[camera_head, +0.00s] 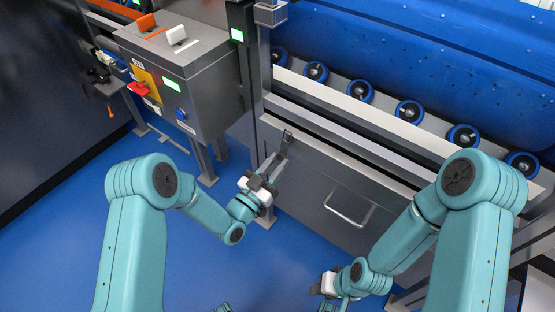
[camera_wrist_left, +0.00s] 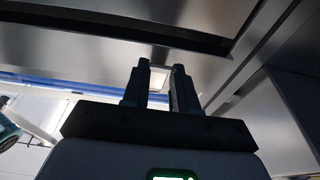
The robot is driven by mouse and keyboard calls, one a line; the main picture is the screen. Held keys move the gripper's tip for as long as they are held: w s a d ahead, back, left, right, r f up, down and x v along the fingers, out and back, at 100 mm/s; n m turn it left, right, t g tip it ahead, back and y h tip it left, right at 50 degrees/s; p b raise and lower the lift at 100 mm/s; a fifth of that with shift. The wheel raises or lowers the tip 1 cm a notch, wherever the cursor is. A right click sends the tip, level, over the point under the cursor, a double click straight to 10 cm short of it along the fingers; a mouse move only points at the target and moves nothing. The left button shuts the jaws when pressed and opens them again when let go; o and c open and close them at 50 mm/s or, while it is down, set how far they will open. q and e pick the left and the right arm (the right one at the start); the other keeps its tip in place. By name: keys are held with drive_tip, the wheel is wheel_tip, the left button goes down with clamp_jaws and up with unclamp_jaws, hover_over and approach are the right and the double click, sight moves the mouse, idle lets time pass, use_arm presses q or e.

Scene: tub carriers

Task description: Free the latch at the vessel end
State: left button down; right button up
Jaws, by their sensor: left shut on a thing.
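A grey metal latch (camera_head: 283,150) sits at the left end of the steel front below the blue drum, its lever slanting down to the left. My left gripper (camera_head: 263,183) is at the lower end of this lever and is shut on it. In the left wrist view the two dark fingers (camera_wrist_left: 158,88) stand a little apart with a pale piece (camera_wrist_left: 159,80) between them; which part of the latch that is, I cannot tell. My right gripper (camera_head: 325,285) hangs low at the bottom centre, away from the latch; its jaws are too small to read.
A steel panel with a bar handle (camera_head: 348,208) lies right of the latch. Blue wheels (camera_head: 360,91) line the ledge under the blue drum (camera_head: 430,50). A grey control box (camera_head: 180,75) stands at the left. The blue floor (camera_head: 205,262) is open.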

use_arm(q)
wheel_tip(320, 180, up, 7)
drive_tip(key=s+a+g+y+p, duration=0.1)
drive_tip(key=g+y+p, duration=0.7)
drive_tip(key=p, duration=0.8)
drive_tip(key=s+g, duration=0.1)
drive_tip(key=g, duration=0.1)
drive_tip(key=shift+a+g+p, duration=0.2)
drive_tip(key=shift+g+p, duration=0.15)
drive_tip(key=shift+g, duration=0.05)
drive_tip(key=c, duration=0.9)
unclamp_jaws()
drive_tip(key=shift+r, duration=0.1)
drive_tip(key=shift+r, duration=0.1)
drive_tip(key=p+v, duration=0.1)
drive_tip(key=v, duration=1.5)
drive_tip(key=shift+s+a+p, duration=0.1)
drive_tip(key=shift+a+p, duration=0.05)
drive_tip(key=shift+p, duration=0.25)
